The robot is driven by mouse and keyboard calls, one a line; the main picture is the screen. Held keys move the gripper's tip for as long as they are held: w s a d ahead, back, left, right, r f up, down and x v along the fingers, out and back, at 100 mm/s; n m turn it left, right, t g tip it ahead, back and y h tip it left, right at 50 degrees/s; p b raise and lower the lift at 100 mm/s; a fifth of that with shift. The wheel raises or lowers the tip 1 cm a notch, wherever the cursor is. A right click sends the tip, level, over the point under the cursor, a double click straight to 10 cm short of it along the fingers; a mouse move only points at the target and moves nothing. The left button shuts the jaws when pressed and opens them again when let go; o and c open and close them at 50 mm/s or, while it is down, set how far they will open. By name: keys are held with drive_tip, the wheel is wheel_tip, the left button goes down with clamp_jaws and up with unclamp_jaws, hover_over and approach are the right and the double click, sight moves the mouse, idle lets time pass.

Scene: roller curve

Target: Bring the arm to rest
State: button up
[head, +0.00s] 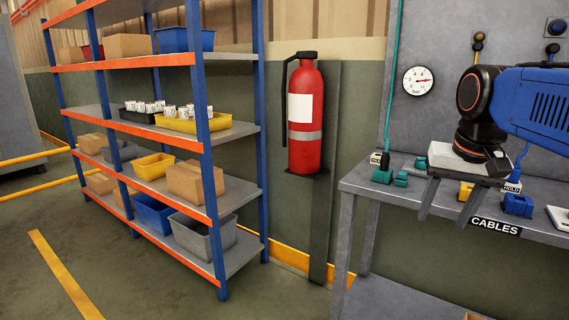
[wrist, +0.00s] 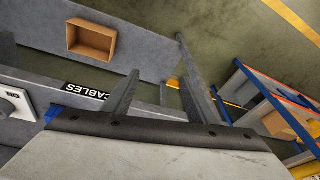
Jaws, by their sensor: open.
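My arm (head: 535,98) reaches in from the right in the head view, in front of a grey panel. My gripper (head: 446,212) points down at the bench's front edge, its two grey fingers apart with nothing between them. In the wrist view my gripper (wrist: 160,82) also shows spread fingers and an empty gap. The grey bench (head: 370,187) has a "CABLES" label (head: 496,227) on its front edge, just right of the fingers. I cannot tell how far the fingertips are from the bench edge.
Green connectors (head: 383,176), a yellow block (head: 466,191) and a blue block (head: 518,205) sit on the bench. A gauge (head: 417,81) is on the panel. A fire extinguisher (head: 305,115) and a stocked shelf rack (head: 194,90) stand left. An open box (wrist: 91,40) lies below. Floor before the rack is clear.

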drive_tip(key=s+a+f+n+t, duration=0.1)
drive_tip(key=s+a+f+n, duration=0.1)
drive_tip(key=s+f, duration=0.4)
drive_tip(key=s+a+f+n, duration=0.1)
drive_tip(key=s+f, duration=0.5)
drive_tip(key=f, duration=0.6)
drive_tip(key=shift+s+a+f+n+t, duration=0.3)
drive_tip(key=shift+a+f+n+t, duration=0.1)
drive_tip(key=shift+n, duration=0.2)
drive_tip(key=shift+r, duration=0.1)
